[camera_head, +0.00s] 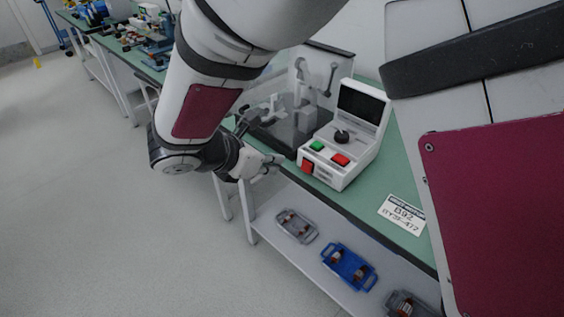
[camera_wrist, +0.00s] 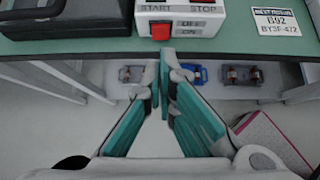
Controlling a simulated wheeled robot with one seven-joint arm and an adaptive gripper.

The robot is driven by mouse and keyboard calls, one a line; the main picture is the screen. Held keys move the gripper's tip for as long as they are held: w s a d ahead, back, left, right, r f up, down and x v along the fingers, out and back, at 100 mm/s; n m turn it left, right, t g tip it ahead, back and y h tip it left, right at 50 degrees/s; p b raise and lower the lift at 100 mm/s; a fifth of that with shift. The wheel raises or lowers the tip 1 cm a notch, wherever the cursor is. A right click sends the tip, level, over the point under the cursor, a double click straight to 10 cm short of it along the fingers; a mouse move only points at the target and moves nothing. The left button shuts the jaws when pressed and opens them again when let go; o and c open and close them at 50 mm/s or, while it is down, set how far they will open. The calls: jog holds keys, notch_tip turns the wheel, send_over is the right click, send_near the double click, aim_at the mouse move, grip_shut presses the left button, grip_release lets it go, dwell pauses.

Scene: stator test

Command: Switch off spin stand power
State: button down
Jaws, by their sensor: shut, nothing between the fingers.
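The spin stand's white control box (camera_head: 345,165) stands on the green bench, with a dark screen, a black knob, a green button (camera_head: 317,145) and a red button (camera_head: 340,159) on top. A red power switch (camera_head: 307,167) sits on its front face. In the wrist view the red switch (camera_wrist: 160,32) is beside the OFF and ON labels (camera_wrist: 190,28); its position cannot be told. My gripper (camera_head: 278,160) is shut and empty. In the wrist view my gripper's fingertips (camera_wrist: 168,57) point at the box front, just below the switch and apparently apart from it.
A clear-walled test rig (camera_head: 292,105) stands left of the box. A label plate (camera_head: 402,214) lies on the bench at right. The lower shelf holds a grey tray (camera_head: 297,226) and a blue tray (camera_head: 349,267) with parts. The floor (camera_head: 110,230) at left is clear.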

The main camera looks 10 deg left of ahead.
jog(key=shift+v, duration=0.95)
jog(key=shift+w+d+r, duration=0.1)
jog(key=shift+d+r, duration=0.05)
jog(key=shift+r, duration=0.1)
jog(key=s+d+r+m+g+p, duration=0.15)
jog(key=s+d+r+m, duration=0.35)
jog(key=d, duration=0.5)
jog(key=s+d+r+m+g+p, duration=0.1)
jog(key=s+d+r+m+g, duration=0.15)
jog(key=d+r+m, duration=0.65)
jog(key=s+d+r+m+y+p, duration=0.2)
jog(key=s+d+m+y, duration=0.1)
jog(key=s+m, duration=0.4)
jog(key=s+d+r+m+y+p, duration=0.1)
jog(key=s+d+r+m+y, duration=0.1)
jog(key=s+d+m, duration=0.3)
jog(key=shift+s+m+t+y+p, duration=0.5)
jog(key=shift+s+m, duration=0.6)
jog(key=shift+s, duration=0.95)
jog(key=shift+r, duration=0.15)
